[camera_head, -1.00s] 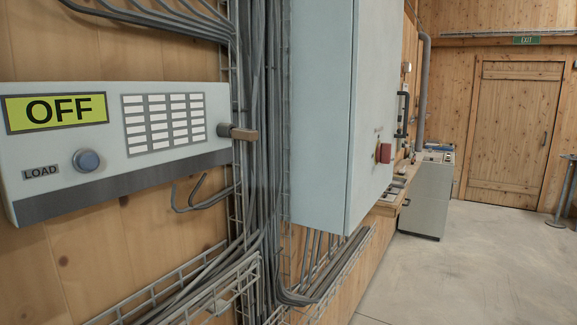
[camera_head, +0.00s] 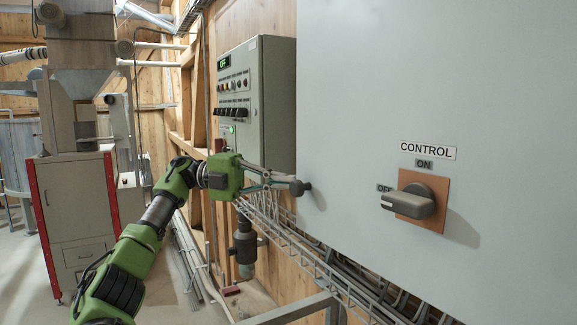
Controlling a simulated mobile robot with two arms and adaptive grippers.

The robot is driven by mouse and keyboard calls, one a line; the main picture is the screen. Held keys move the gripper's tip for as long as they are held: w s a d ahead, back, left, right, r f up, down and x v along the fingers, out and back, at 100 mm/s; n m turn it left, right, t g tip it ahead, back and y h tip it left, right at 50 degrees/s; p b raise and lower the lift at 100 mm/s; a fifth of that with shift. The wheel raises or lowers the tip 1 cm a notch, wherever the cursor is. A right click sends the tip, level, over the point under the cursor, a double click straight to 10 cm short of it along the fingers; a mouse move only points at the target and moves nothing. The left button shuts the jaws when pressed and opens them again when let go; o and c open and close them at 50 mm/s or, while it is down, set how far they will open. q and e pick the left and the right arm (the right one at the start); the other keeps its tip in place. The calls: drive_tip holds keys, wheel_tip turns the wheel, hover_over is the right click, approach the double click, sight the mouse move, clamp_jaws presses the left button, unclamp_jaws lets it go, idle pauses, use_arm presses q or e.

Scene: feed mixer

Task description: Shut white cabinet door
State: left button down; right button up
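The large white cabinet (camera_head: 380,75) fills the right of the head view, with its front face towards me. On that face is a grey rotary switch (camera_head: 412,203) on an orange-brown plate, under a CONTROL label. My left gripper (camera_head: 301,187) reaches in from the left with its fingers converged and shut. Its dark tips are at the left edge of the white face, seemingly touching or very close to it. I cannot tell whether the door is fully closed. My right gripper is not in view.
A smaller grey control box (camera_head: 278,95) with buttons and a green display hangs on the wooden wall behind. Wire cable trays (camera_head: 330,275) run below the cabinet. A grey machine with red edges (camera_head: 76,215) stands at the left, with open floor before it.

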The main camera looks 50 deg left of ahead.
use_arm(q)
drive_tip(key=w+a+p, duration=0.3)
drive_tip(key=a+p, duration=0.3)
drive_tip(key=shift+w, duration=0.15)
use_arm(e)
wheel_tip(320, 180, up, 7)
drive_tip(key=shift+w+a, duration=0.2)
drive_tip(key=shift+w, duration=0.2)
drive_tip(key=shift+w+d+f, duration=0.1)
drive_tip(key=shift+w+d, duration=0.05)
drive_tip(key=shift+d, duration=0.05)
